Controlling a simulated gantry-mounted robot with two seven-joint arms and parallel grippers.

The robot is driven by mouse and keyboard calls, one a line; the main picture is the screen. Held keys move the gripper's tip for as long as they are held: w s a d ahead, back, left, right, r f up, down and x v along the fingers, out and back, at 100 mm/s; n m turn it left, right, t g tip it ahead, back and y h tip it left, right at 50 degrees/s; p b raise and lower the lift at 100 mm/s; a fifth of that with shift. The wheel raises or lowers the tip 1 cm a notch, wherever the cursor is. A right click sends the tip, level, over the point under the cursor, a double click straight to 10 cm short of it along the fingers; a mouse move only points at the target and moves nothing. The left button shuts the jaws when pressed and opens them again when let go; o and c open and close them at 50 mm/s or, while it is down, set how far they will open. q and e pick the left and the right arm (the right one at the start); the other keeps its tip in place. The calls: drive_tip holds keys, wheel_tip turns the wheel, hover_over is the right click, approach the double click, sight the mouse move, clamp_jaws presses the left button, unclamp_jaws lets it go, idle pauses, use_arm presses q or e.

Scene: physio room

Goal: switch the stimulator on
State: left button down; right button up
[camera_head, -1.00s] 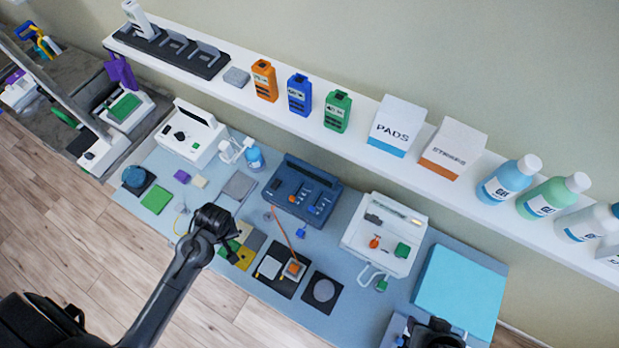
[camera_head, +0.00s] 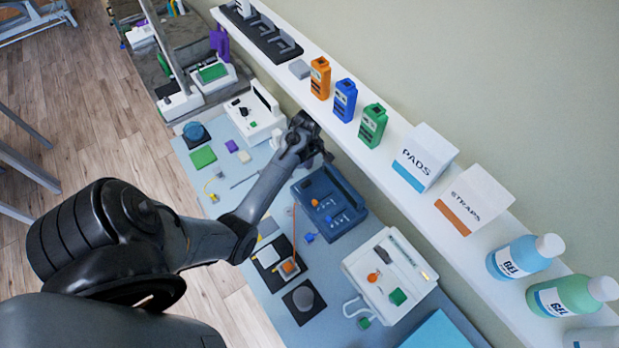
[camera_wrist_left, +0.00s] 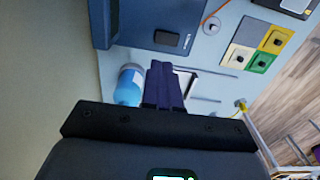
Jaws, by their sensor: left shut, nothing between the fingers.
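A blue console (camera_head: 330,204) with a raised back, an orange knob and small blue controls lies on the blue-grey table; it looks like the stimulator, though I cannot read its label. Its edge shows at the top left of the left wrist view (camera_wrist_left: 140,27). My left gripper (camera_head: 322,156) is at the back of the table, between this console and a white device, near the shelf edge. In the left wrist view its dark fingers (camera_wrist_left: 163,88) are shut and empty, apart from the console. My right gripper is out of view.
A blue bottle (camera_wrist_left: 130,84) stands close beside my left fingers. The white device (camera_head: 255,116) stands to the left, and a white tray unit (camera_head: 390,275) to the right. The wall shelf (camera_head: 405,207) holds coloured handheld units, boxes and bottles above the table's back edge.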

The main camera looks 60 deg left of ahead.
sight(308, 182)
use_arm(q)
drive_tip(key=shift+f, duration=0.15)
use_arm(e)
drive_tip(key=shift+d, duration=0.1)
use_arm(q)
wheel_tip(308, 182, down, 10)
drive_tip(key=shift+r+p, duration=0.25)
drive_tip(key=shift+p, duration=0.05)
drive_tip(key=shift+f, duration=0.1)
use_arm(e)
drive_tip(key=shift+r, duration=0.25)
